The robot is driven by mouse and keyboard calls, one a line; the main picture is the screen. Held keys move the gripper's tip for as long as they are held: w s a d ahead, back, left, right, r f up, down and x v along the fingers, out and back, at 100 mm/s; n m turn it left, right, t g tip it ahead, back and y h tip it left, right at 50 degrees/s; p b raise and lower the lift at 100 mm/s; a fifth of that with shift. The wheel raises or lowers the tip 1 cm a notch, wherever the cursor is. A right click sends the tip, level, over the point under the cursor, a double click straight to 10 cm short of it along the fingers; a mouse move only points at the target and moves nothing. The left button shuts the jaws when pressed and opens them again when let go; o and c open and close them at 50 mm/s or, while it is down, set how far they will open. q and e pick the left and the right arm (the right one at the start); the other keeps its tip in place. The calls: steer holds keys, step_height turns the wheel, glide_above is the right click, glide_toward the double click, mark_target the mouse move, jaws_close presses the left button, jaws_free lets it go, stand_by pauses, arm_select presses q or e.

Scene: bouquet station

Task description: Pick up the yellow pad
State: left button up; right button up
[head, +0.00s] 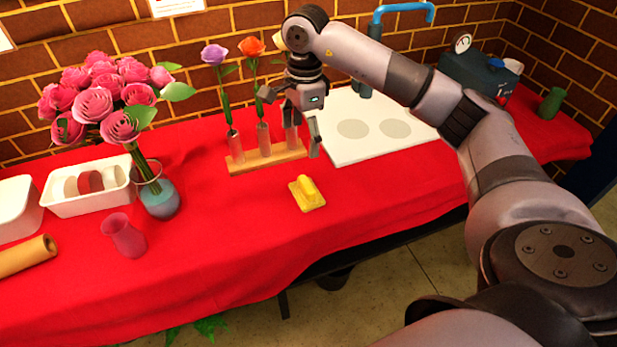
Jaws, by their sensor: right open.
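The yellow pad (307,195) lies flat on the red tablecloth, near the front middle of the table. It has a raised yellow grip on top. My right gripper (290,124) is open and empty. It appears above and behind the pad in the picture, in front of the wooden flower rack, with its fingers pointing down. It is apart from the pad. My left gripper is not in the head view.
The wooden rack (265,160) with tubes and flowers stands behind the pad. A glass vase of pink roses (160,195), a pink cup (122,236) and a white tray (88,203) are at left. A white board (365,150) lies behind. Cloth around the pad is clear.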

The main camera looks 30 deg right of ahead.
steer(key=p, duration=0.1)
glide_toward(307, 183)
step_height(307, 183, down, 5)
steer(key=shift+w+f, duration=0.1)
steer(key=shift+w, duration=0.1)
steer(key=f, duration=0.1)
steer(key=f+p, duration=0.1)
steer(key=f, duration=0.2)
steer(key=shift+s+a+f+p, duration=0.15)
steer(key=shift+a+f+p, duration=0.1)
steer(key=shift+f+p, duration=0.05)
steer(key=shift+f, duration=0.45)
steer(key=c, duration=1.2)
steer(key=shift+r, duration=0.15)
steer(key=shift+c, duration=0.2)
step_height(307, 183, up, 20)
steer(key=b, duration=0.1)
steer(key=shift+b, duration=0.4)
